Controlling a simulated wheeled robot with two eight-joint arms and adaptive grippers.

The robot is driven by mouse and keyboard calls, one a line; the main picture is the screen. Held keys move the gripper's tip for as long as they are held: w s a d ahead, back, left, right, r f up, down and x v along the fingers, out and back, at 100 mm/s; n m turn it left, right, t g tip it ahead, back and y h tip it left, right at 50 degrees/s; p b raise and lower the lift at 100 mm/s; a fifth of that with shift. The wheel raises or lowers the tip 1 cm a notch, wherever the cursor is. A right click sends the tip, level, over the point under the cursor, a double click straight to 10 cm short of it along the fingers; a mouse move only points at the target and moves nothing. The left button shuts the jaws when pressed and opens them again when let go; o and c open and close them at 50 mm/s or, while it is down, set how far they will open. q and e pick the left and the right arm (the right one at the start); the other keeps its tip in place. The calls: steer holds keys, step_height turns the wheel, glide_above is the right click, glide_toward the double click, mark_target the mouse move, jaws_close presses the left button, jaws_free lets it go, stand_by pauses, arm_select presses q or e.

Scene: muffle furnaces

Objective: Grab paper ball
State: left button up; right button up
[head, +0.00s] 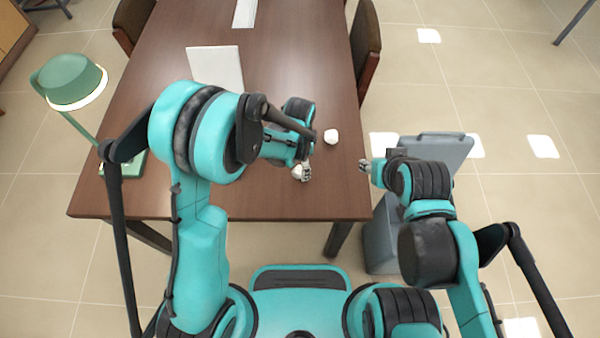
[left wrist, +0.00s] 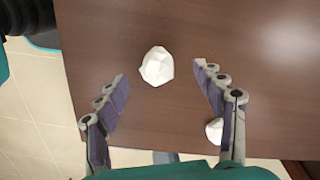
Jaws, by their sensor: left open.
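Two crumpled white paper balls lie on the brown table. The nearer paper ball (head: 297,169) is at my left gripper (head: 302,173) in the head view and is partly hidden by it. In the left wrist view this ball (left wrist: 157,66) lies just beyond and between the fingertips of my left gripper (left wrist: 161,73), which are spread apart with nothing held. The other paper ball (head: 331,136) lies farther back to the right; it shows beside the right-hand finger in the left wrist view (left wrist: 214,130). My right gripper (head: 364,166) is off the table's right edge; its jaw state is unclear.
The table (head: 300,45) has free room at its back. A white sheet (head: 215,67) lies behind my left arm, and a green lamp (head: 70,82) stands at the left. A grey chair-like object (head: 440,150) is right of the table, near my right arm. Dark chairs flank the table's far end.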

mark_target(300, 169)
arm_select(q)
step_height(300, 169, down, 4)
steer(key=shift+s+f+b, duration=0.1)
steer(key=shift+b, duration=0.55)
steer(key=c, duration=0.8)
steer(key=shift+c, duration=0.2)
